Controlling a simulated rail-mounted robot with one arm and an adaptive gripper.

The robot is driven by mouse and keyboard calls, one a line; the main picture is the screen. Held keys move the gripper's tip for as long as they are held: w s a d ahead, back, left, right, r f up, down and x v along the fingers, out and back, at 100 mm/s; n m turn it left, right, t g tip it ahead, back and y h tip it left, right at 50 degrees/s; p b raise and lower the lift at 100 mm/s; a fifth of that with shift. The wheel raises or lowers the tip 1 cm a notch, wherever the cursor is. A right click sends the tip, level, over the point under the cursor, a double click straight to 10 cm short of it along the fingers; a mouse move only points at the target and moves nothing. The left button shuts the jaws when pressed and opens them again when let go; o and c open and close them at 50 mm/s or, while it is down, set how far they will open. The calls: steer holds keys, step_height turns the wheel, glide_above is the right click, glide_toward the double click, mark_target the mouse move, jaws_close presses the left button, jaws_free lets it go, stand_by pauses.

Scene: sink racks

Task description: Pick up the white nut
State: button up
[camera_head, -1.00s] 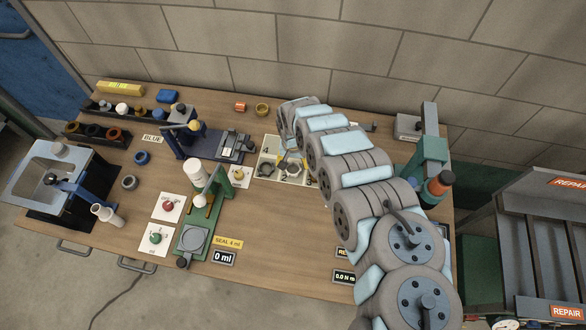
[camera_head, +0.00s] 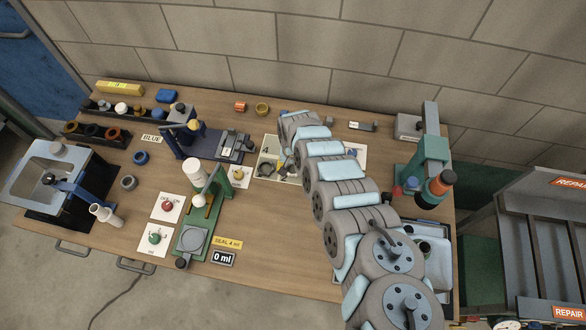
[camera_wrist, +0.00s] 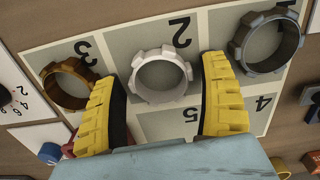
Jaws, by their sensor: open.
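The white nut (camera_wrist: 160,54) is a notched ring lying flat on the square marked 2 of the numbered mat (camera_wrist: 112,42) in the wrist view. My gripper (camera_wrist: 160,78) is open, with one yellow ribbed finger on each side of the nut. The left finger is close to the nut's left side and the right finger is close to its right side; I cannot tell whether either touches. The fingers' height over the mat is unclear. In the head view my arm covers much of the mat, and I cannot make out the white nut there.
A bronze nut (camera_wrist: 68,70) lies on square 3, left of my gripper, and a grey metal nut (camera_wrist: 265,15) on square 1, to the right. Squares 4 and 5 look empty. A green press (camera_head: 424,175) stands right of my arm, and a green dispenser stand (camera_head: 194,240) to the left.

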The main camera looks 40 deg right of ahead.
steer(key=c, duration=0.8)
steer(key=shift+c, duration=0.2)
steer(key=shift+r+p, duration=0.55)
steer(key=shift+r, duration=1.2)
steer(key=shift+s+r, duration=0.15)
steer(key=shift+r, duration=0.1)
steer(key=shift+s+a+r+p, duration=0.25)
steer(key=shift+s+r, duration=0.4)
steer(key=shift+r, duration=0.05)
steer(key=shift+s+a+r+p, duration=0.2)
steer(key=shift+s+r, duration=0.4)
steer(key=shift+r, duration=0.1)
steer(key=s+a+r+p, duration=0.3)
steer(key=s+r+p, duration=0.3)
steer(key=s+p, duration=0.3)
steer(key=shift+s+a+r, duration=0.2)
steer(key=shift+s+a, duration=0.05)
steer(key=shift+s, duration=0.4)
